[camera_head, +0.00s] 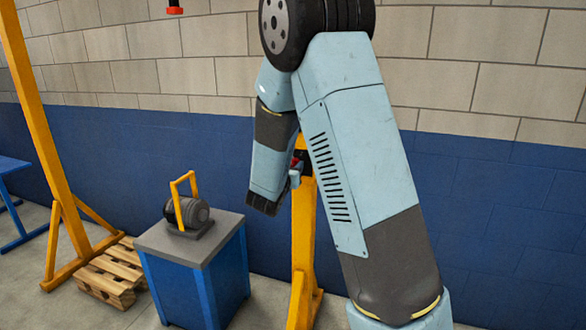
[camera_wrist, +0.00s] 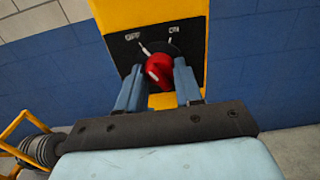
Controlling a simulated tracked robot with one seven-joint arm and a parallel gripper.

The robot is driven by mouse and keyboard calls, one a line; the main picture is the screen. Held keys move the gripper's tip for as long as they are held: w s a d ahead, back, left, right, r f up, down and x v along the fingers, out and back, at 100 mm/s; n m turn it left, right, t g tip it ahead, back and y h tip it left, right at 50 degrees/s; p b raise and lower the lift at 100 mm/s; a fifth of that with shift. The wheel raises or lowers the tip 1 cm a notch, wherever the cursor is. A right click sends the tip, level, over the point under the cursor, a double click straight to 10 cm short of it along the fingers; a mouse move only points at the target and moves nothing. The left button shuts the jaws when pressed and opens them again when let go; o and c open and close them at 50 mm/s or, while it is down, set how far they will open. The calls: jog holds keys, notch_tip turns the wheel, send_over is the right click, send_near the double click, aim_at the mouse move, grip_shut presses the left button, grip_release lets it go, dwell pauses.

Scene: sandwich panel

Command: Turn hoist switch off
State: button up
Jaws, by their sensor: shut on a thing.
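The hoist switch is a red knob (camera_wrist: 158,66) on a black plate (camera_wrist: 190,42) with white OFF lettering at left and ON at right. The plate is fixed to a yellow post (camera_wrist: 152,14). My gripper (camera_wrist: 158,71) has its two blue fingers on either side of the knob and is shut on it. In the head view, my gripper (camera_head: 297,174) is at the post (camera_head: 303,225), and a bit of red shows there, mostly hidden by my arm.
A motor with a yellow handle (camera_head: 187,209) sits on a blue cabinet (camera_head: 200,275) left of the post. A wooden pallet (camera_head: 108,272) lies under the yellow frame (camera_head: 40,130). A red hook part (camera_head: 174,10) hangs above. A blue and grey wall stands behind.

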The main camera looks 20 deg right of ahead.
jog(key=shift+f, duration=0.15)
jog(key=o, duration=1)
jog(key=v, duration=1.4)
jog(key=shift+w, duration=0.1)
